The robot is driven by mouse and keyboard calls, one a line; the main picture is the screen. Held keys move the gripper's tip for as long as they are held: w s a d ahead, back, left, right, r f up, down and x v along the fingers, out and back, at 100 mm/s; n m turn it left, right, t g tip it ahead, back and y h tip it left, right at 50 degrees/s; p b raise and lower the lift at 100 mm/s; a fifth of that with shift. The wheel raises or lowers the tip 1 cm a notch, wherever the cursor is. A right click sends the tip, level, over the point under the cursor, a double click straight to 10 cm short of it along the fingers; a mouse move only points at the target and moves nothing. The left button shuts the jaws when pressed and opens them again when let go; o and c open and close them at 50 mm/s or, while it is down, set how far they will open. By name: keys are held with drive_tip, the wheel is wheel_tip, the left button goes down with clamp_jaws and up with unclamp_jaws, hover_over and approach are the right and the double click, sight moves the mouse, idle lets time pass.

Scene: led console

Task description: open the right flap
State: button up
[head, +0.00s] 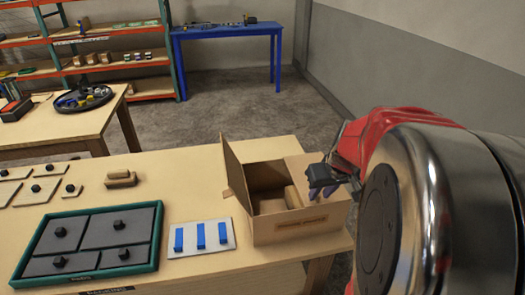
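An open-topped cardboard box (280,232) stands on the near wooden table in the head view. Its left flap (236,170) stands up, tilted outward to the left. Its right flap (303,170) appears to lie roughly flat over the right part of the opening. A tan block (292,197) shows inside, beside the flap's inner edge. My gripper (319,186) is over the right flap, pointing left and down. Its dark fingers are small and partly overlap the flap; I cannot tell whether they touch it or how wide they are apart.
Left of the box are a white panel with blue bars (202,238), a green-rimmed tray (155,262) with dark knobbed lids, and a tan block (120,180). Shelves (100,45) and a blue table (228,30) stand behind. Table space behind the box is clear.

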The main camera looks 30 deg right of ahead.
drive_tip(key=shift+w+f, duration=0.15)
drive_tip(key=shift+f, duration=0.2)
clamp_jaws()
idle(1.2)
drive_tip(key=shift+d, duration=0.2)
drive_tip(key=shift+r, duration=0.1)
